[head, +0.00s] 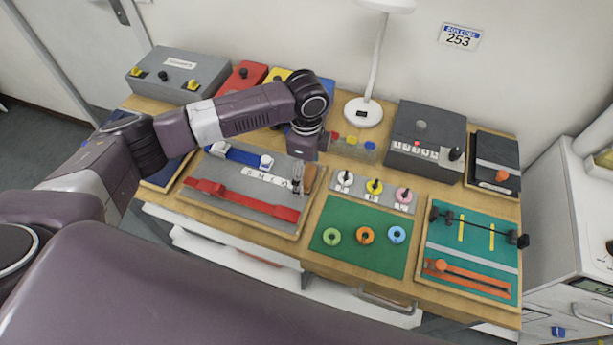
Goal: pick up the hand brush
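My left gripper (297,186) points down over the right end of a grey board on the wooden desk. Its fingers are small and dark here, and I cannot tell whether they are open or shut. A small brown, wood-coloured piece (310,179) shows just right of the fingertips. It may be part of the hand brush, but most of its shape is hidden or too small to tell. I cannot tell whether the fingers touch it. No other brush is clear in this view. My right gripper is not in view.
The grey board (240,191) carries blue and red sliding pieces. Right of it are a green mat (345,254) with coloured rings, a peg strip, and a teal board (455,238). A white lamp (364,111) and a dark grey box (423,128) stand behind.

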